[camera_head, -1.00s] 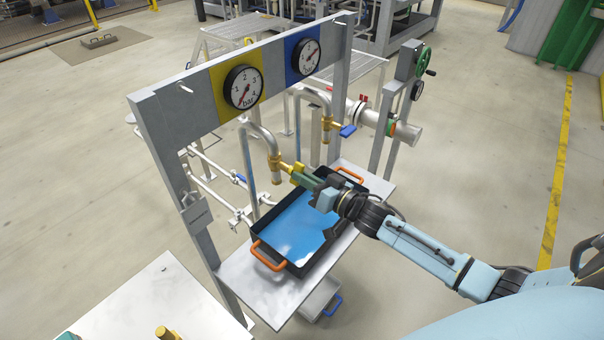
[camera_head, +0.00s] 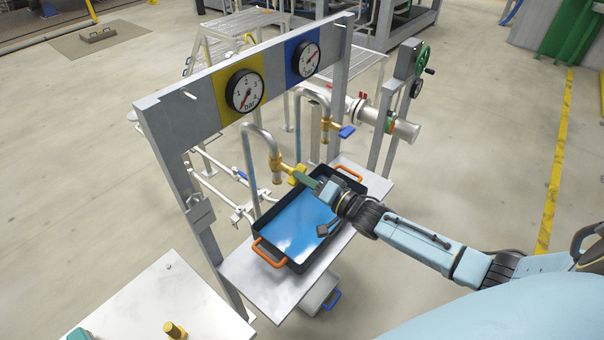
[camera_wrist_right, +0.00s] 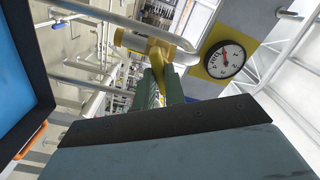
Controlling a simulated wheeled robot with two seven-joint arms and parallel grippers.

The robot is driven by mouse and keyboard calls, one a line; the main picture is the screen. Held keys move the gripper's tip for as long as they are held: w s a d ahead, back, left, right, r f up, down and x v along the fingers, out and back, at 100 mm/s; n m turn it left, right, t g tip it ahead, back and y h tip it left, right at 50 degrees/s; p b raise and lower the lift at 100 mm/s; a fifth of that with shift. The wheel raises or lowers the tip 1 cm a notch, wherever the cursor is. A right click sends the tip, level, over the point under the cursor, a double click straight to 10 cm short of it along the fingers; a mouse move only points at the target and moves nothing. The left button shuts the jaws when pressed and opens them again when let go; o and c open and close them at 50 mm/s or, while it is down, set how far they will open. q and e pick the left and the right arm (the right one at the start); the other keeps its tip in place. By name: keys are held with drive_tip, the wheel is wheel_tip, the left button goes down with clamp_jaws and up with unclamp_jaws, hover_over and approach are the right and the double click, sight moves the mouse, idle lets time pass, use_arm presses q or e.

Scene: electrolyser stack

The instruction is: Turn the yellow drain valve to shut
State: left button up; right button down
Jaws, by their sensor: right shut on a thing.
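The yellow drain valve (camera_head: 285,169) is at the end of a bent metal pipe under the yellow-backed gauge, above the back edge of the tray. Its yellow handle (camera_head: 299,173) points toward my right gripper (camera_head: 303,179). In the right wrist view, the green fingers of my right gripper (camera_wrist_right: 160,88) are shut on the yellow handle (camera_wrist_right: 158,62), which shows between them. The valve body (camera_wrist_right: 150,43) lies just beyond the fingertips. The fingers partly hide the handle. My left gripper is out of view.
A black tray (camera_head: 264,237) with orange handles and blue liquid stands on the shelf below my right gripper. A second pipe with a blue-handled valve (camera_head: 346,131) is behind. Gauges hang on the grey frame (camera_head: 188,113). A white table (camera_head: 125,310) is at front left.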

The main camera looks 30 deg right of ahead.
drive_tip(key=shift+m, duration=1)
drive_tip(key=m, duration=0.3)
drive_tip(key=c, duration=1.9)
unclamp_jaws()
drive_tip(key=shift+m, duration=0.7)
drive_tip(key=o, duration=0.6)
drive_tip(key=p+v, duration=0.3)
drive_tip(key=v, duration=0.4)
